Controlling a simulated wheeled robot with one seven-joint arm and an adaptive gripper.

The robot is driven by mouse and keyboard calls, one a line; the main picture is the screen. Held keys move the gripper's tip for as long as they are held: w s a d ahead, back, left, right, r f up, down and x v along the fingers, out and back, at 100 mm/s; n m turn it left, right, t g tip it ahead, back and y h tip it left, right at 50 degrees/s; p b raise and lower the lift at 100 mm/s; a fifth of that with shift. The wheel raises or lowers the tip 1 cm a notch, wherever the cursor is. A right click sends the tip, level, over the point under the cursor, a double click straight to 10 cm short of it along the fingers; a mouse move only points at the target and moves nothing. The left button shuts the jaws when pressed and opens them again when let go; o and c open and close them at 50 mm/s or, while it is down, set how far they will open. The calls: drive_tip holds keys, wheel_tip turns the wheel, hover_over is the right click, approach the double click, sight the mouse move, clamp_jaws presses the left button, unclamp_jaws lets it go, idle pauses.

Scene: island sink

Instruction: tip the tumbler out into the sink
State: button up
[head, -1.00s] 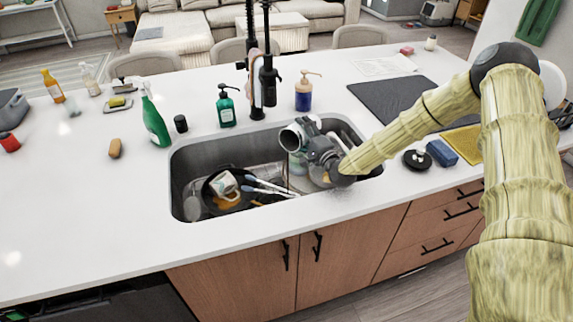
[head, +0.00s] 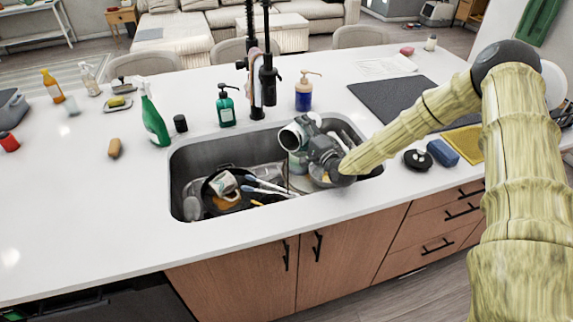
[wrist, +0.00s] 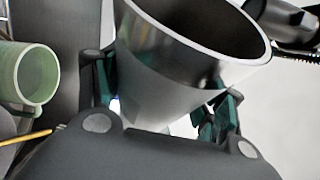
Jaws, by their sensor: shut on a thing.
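The tumbler (head: 291,137) is a grey metal cup with a dark inside. In the head view it is tilted onto its side over the right part of the sink (head: 190,160), its mouth facing left. My gripper (head: 313,141) is shut around it. In the wrist view the tumbler (wrist: 180,80) fills the middle, its wide rim at the top, with the green-padded fingers of my gripper (wrist: 160,95) on either side of its body. I cannot see whether anything is inside it or coming out.
The left sink half holds a dark pan (head: 213,190), a white mug (head: 223,184) and brushes (head: 265,187). A pale green cup (wrist: 30,75) is beside the tumbler in the wrist view. The black faucet (head: 256,80), a green soap bottle (head: 226,108) and a blue one (head: 304,95) stand behind the sink.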

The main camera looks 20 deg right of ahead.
drive_tip(key=shift+s+a+r+n+b, duration=0.15)
drive_tip(key=shift+r+n+b, duration=0.15)
drive_tip(key=shift+n+b, duration=0.25)
drive_tip(key=shift+r, duration=0.15)
drive_tip(key=shift+p, duration=0.4)
drive_tip(key=shift+w+d+f+m+p, duration=0.25)
drive_tip(key=shift+f+m+p, duration=0.25)
drive_tip(key=shift+m+p, duration=0.35)
drive_tip(key=shift+w+d+f+m+g+b, duration=0.15)
drive_tip(key=shift+f+m+g+b, duration=0.2)
drive_tip(key=shift+f+b, duration=0.35)
drive_tip(key=shift+w+d+f+m+h+b, duration=0.15)
drive_tip(key=shift+w+d+f+m+b, duration=0.15)
drive_tip(key=shift+f+b, duration=0.2)
drive_tip(key=shift+w+d+f+m+h+b, duration=0.1)
drive_tip(key=shift+d+f+m+h+b, duration=0.05)
drive_tip(key=shift+f+m+b, duration=0.3)
drive_tip(key=shift+f, duration=0.15)
